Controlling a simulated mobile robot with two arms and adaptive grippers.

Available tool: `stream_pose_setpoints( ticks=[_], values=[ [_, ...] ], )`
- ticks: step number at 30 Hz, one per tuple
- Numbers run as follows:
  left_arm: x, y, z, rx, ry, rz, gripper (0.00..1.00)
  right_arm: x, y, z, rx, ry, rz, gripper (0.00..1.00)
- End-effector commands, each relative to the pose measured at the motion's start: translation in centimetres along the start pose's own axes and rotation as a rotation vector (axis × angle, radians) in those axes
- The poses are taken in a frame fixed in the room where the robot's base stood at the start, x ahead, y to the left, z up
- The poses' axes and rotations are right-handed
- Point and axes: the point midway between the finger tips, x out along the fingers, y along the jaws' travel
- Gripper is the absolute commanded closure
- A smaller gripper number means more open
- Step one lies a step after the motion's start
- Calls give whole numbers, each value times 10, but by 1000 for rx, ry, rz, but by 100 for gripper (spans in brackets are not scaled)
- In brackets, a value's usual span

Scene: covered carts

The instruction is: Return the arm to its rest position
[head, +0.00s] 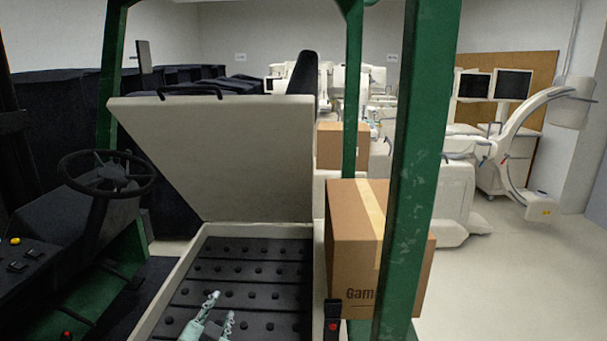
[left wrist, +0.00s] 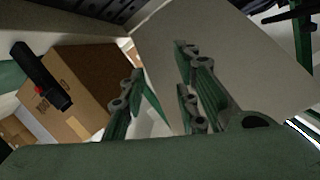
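My left gripper (head: 221,306) shows at the bottom of the head view, over the dark studded floor (head: 255,271) of an open cart compartment. Its two fingers are apart. In the left wrist view the gripper (left wrist: 158,62) also has a clear gap between its fingers, with nothing held in it. Most of the left arm is out of the head view. I cannot tell how high the gripper is above the compartment floor. My right gripper is in neither view.
A raised beige lid (head: 220,155) stands behind the compartment. A cardboard box (head: 352,240) is to its right, beside a green post (head: 411,165). A black steering wheel (head: 106,174) is at the left. Open floor (head: 520,280) shows at the right.

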Motion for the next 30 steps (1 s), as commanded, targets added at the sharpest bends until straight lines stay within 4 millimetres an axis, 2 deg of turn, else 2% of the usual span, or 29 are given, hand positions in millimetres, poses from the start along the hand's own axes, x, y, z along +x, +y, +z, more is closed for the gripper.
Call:
stream_pose_setpoints(
  ticks=[1,3,6,9,15,23,24,30],
  values=[
    [-21,18,32,-57,-97,35,71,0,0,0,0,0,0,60],
    [-51,37,72,-119,-230,78,71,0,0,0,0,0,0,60],
    [-98,60,122,-191,-409,141,71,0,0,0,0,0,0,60],
    [-142,77,158,-238,-551,195,71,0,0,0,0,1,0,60],
    [-211,98,199,-297,-749,279,71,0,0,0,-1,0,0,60],
    [-289,115,228,-349,-945,368,71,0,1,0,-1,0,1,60],
    [-291,120,236,-350,-961,376,71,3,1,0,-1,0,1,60],
    [-262,150,284,-343,-972,381,71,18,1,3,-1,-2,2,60]
  ],
)
